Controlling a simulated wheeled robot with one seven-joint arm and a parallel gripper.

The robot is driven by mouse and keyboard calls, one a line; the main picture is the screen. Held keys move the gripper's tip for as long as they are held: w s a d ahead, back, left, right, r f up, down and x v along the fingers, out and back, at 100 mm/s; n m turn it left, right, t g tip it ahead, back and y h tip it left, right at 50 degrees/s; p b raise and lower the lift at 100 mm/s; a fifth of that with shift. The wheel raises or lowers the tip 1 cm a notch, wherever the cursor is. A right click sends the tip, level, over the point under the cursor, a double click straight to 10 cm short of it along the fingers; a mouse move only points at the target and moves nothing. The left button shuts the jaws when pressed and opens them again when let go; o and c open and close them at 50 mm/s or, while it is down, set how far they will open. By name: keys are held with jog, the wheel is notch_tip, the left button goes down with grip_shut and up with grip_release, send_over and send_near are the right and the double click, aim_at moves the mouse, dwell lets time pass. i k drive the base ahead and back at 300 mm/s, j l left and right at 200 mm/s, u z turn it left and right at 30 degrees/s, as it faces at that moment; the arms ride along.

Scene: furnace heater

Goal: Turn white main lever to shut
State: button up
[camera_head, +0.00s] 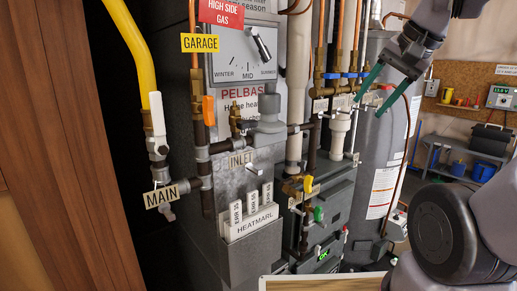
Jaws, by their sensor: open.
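The white main lever (158,114) is at the left, standing upright along the vertical pipe just below the yellow hose. Its valve sits above the tag reading MAIN (161,196). My gripper (376,90) is at the upper right, with its two green fingers apart and nothing between them. Nothing hides the lever.
A yellow hose (138,45) runs down to the main valve. An orange handle (208,110) is close to its right. The grey heater cabinet (250,255) holds cards in a pocket. A wooden panel (75,150) stands at the left. Shelves (463,150) are at the far right.

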aim_at(160, 148)
jog(key=u, duration=1.45)
jog(key=k+z, duration=0.7)
jog(key=i, duration=0.1)
